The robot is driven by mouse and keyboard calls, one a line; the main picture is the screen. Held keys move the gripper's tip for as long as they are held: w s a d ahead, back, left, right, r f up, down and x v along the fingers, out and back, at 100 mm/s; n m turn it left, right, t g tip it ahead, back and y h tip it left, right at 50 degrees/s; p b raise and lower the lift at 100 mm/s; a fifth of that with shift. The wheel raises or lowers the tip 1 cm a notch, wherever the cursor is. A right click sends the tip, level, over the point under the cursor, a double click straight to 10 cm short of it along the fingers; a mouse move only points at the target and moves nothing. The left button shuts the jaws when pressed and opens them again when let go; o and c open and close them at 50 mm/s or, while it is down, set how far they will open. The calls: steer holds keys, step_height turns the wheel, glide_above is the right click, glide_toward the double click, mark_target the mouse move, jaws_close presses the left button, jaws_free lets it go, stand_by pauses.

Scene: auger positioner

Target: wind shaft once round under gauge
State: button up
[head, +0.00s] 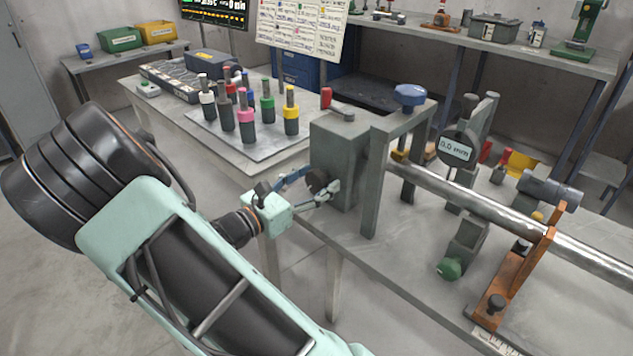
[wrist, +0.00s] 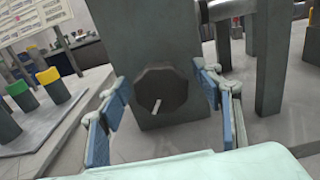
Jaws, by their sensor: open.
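The shaft (head: 490,212) is a long metal bar running from the grey headstock block (head: 340,165) to the right, through a grey arch and past an orange support. The gauge (head: 457,148) is a round dark dial above the shaft, just right of the arch. A dark faceted knob (head: 317,181) sits on the headstock's left face. In the wrist view the knob (wrist: 161,89) shows a pale line pointing down and slightly left. My gripper (head: 312,190) is open, with its blue-padded fingers (wrist: 161,105) on either side of the knob, apparently not touching it.
The orange support (head: 515,270) and a green knob (head: 449,268) stand along the bench. A tray (head: 275,144) of colour-topped pegs is on the table behind. Floor is free left of the bench.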

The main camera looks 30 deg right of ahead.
steer(key=shift+w+d, duration=0.1)
steer(key=shift+d, duration=0.1)
steer(key=shift+c, duration=0.6)
steer(key=c, duration=1)
steer(key=shift+c, duration=0.2)
steer(key=shift+m, duration=0.3)
steer(key=m+b, duration=0.1)
steer(key=m, duration=0.5)
steer(key=shift+s+f+b, duration=0.15)
steer(key=shift+s+b, duration=0.05)
steer(key=shift+b, duration=0.15)
steer(key=m+b, duration=0.3)
steer(key=m, duration=0.2)
steer(key=shift+m, duration=0.3)
steer(key=shift+s, duration=0.1)
